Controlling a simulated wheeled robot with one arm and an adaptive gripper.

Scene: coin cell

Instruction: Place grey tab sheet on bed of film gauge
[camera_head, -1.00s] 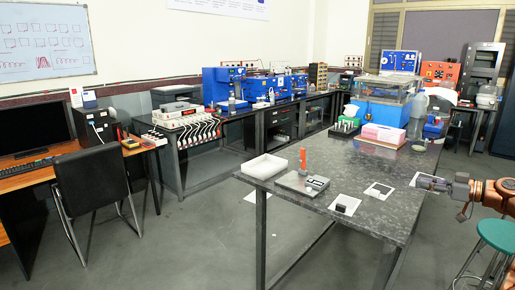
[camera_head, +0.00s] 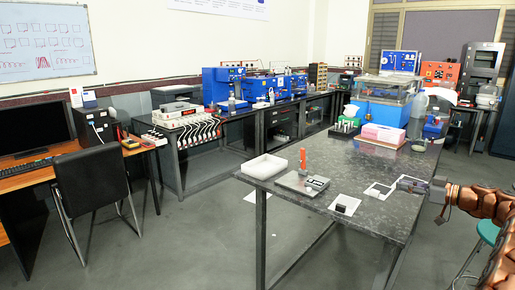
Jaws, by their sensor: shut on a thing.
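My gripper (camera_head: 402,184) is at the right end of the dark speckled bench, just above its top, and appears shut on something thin. That is probably the grey tab sheet, which is too small and too hidden by the fingers to make out. The flat grey device with dark parts (camera_head: 303,183) on the front left of the bench looks like the film gauge. It lies left of my gripper and well apart from it. Its bed is too small to see in detail.
An orange upright tool (camera_head: 303,158) stands behind the grey device. A white tray (camera_head: 264,167) is to its left. A white card with a black block (camera_head: 344,205) and another white card (camera_head: 377,190) lie between device and gripper. A pink box (camera_head: 383,134) stands farther back.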

